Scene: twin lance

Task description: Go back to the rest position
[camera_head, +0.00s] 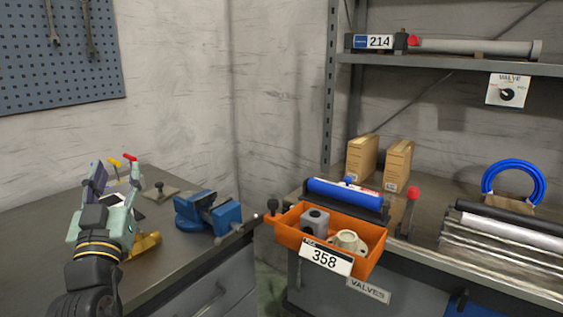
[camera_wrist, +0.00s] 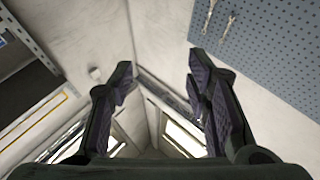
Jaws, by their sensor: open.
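My gripper (camera_head: 116,180) is raised over the left workbench in the head view, with its fingers pointing up and away. In the wrist view my gripper (camera_wrist: 155,85) shows two dark fingers spread wide apart with nothing between them. My arm comes up from the lower left of the head view and hides part of the left bench (camera_head: 60,220).
A blue vise (camera_head: 222,212) and a brass-coloured part (camera_head: 143,243) are on the left bench. An orange bin (camera_head: 290,234) labelled 358 holds grey and beige parts at the right bench's front. Boxes, tubes and a blue hose (camera_head: 541,184) lie behind. A pegboard (camera_head: 60,60) hangs at left.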

